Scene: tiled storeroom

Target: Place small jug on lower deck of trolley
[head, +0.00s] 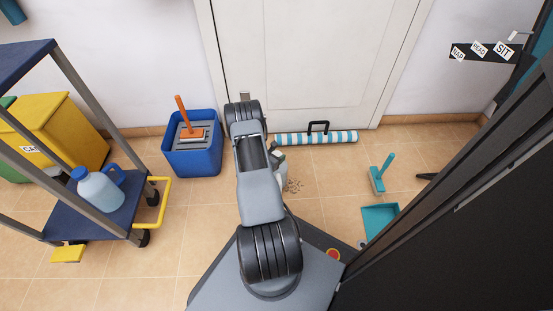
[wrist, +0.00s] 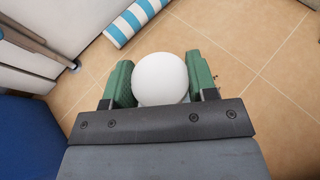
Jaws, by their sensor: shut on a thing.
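My gripper (wrist: 160,88) is shut on a white, round-topped thing (wrist: 160,76), apparently the small jug, with a green pad on each side of it. In the head view the held thing (head: 283,177) shows only as a pale sliver beside my arm, above the floor tiles or on them; I cannot tell which. The rest is hidden by the arm. The trolley stands at the left, with a dark blue lower deck (head: 118,218) and an upper deck (head: 22,62). A pale jug with a blue cap and handle (head: 98,190) stands on the lower deck.
A blue bucket (head: 192,160) with an orange-handled brush stands between trolley and arm. A striped roll (head: 290,138) lies by the door. A teal brush (head: 378,180) and dustpan (head: 380,222) are at right. A yellow bin (head: 62,130) is behind the trolley. A dark cabinet (head: 450,235) closes the right.

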